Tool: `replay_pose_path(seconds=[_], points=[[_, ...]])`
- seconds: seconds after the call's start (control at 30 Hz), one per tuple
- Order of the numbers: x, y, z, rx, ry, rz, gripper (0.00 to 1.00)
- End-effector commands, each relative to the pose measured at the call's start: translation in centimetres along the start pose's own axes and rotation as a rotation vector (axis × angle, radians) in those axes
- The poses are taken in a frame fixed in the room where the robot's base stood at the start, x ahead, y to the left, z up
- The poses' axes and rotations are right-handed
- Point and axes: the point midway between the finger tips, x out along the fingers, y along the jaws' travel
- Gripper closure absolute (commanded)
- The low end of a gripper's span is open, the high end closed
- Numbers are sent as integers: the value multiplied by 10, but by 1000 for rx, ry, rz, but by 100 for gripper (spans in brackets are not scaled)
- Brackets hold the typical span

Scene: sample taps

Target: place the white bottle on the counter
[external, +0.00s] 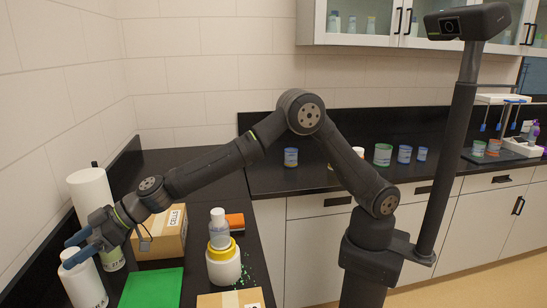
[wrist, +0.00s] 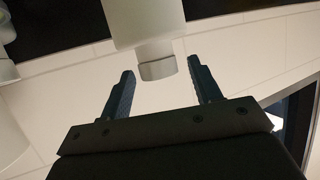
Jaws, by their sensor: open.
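A white bottle (external: 87,286) with a white cap stands upright at the left, near the wall. My gripper (external: 68,253) is at the height of its cap, with the blue fingers spread. In the wrist view, the bottle (wrist: 147,20) appears upside down, with its cap (wrist: 157,70) between the open fingertips (wrist: 160,66). Gaps show on both sides of the cap, and nothing is gripped. The dark counter (external: 185,160) runs along the wall and the back.
A taller white container (external: 91,195) stands just behind my gripper. A cardboard box (external: 165,236), a green mat (external: 150,290) and a small bottle (external: 219,222) atop a yellow-ringed jar (external: 224,267) are to the right. Several cups stand at the back.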

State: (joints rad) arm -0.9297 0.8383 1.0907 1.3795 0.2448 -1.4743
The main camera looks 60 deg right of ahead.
Motion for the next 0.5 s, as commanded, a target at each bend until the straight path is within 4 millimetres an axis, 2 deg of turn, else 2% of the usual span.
replay_pose_path(seconds=[0.03, 0.3, 0.5], points=[[-11, 0, -2, 1, 1, 0, 42], [-57, 0, -1, 2, 1, 0, 42], [-79, 0, -1, 0, 0, 0, 42]])
